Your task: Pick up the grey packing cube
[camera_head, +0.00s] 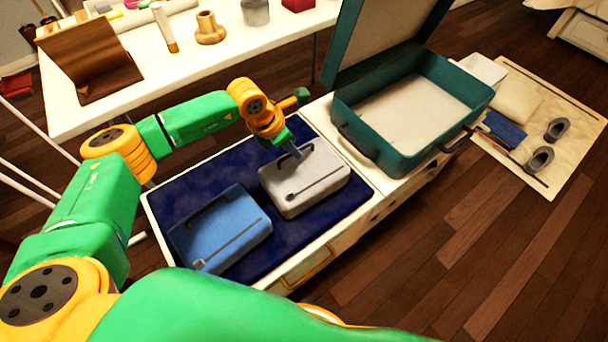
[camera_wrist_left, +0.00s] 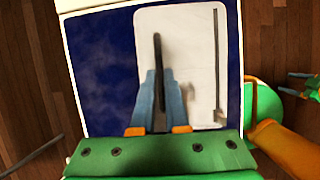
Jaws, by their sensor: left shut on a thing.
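In the left wrist view, the fingers of the left gripper (camera_wrist_left: 155,105) flank the dark handle, and the pale top of the grey packing cube (camera_wrist_left: 185,45) lies below. My right gripper (camera_wrist_left: 292,86) shows small at the right edge of the wrist view, its fingers apart and empty.
A blue packing cube (camera_head: 222,230) lies left of the grey one on the mat (camera_head: 185,190). An open teal suitcase (camera_head: 372,148) stands close on the right, its lid raised behind. A white table (camera_head: 125,98) with small items is at the back.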

